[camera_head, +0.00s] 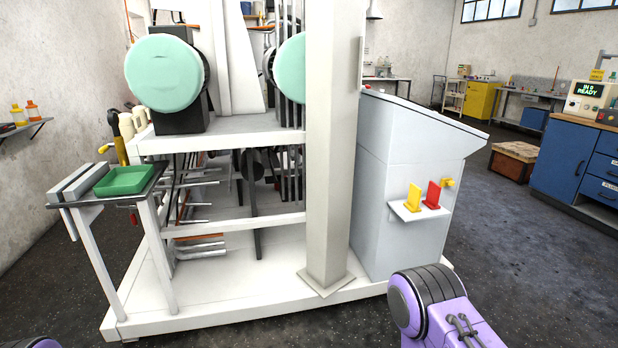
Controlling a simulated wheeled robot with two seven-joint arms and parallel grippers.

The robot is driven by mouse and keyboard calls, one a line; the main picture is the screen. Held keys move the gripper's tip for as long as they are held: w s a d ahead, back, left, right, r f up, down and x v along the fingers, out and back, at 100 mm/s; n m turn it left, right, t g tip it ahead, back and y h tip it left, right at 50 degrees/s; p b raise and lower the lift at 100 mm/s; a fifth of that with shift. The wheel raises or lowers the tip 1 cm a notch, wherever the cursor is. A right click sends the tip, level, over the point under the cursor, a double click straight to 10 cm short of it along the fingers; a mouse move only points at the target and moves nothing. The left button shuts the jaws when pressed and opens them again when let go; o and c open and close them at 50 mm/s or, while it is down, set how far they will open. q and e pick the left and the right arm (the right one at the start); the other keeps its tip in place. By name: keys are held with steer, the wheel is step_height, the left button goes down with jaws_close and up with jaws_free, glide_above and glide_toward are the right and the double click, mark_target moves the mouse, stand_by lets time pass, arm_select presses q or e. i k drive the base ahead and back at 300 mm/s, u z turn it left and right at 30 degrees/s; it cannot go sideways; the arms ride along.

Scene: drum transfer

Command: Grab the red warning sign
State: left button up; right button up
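The red warning sign (432,195) stands upright on a small white shelf (408,214) fixed to the side of a light grey cabinet. A yellow sign (414,197) stands close to its left on the same shelf. Neither of my grippers is in view. A purple link of my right arm shows at the bottom right, in front of and below the shelf. A sliver of purple, likely my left arm, shows at the bottom left corner.
The grey cabinet (398,180) stands on a white machine base beside a tall white post (333,150). A small yellow part (448,183) juts from the cabinet just right of the red sign. A green tray (125,181) sits at left. Floor to the right is open.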

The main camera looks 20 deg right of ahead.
mark_target(434, 191)
steer(key=z, duration=0.1)
steer(key=i, duration=1.45)
steer(key=z, duration=1.2)
steer(key=i, duration=1)
steer(key=z, duration=0.9)
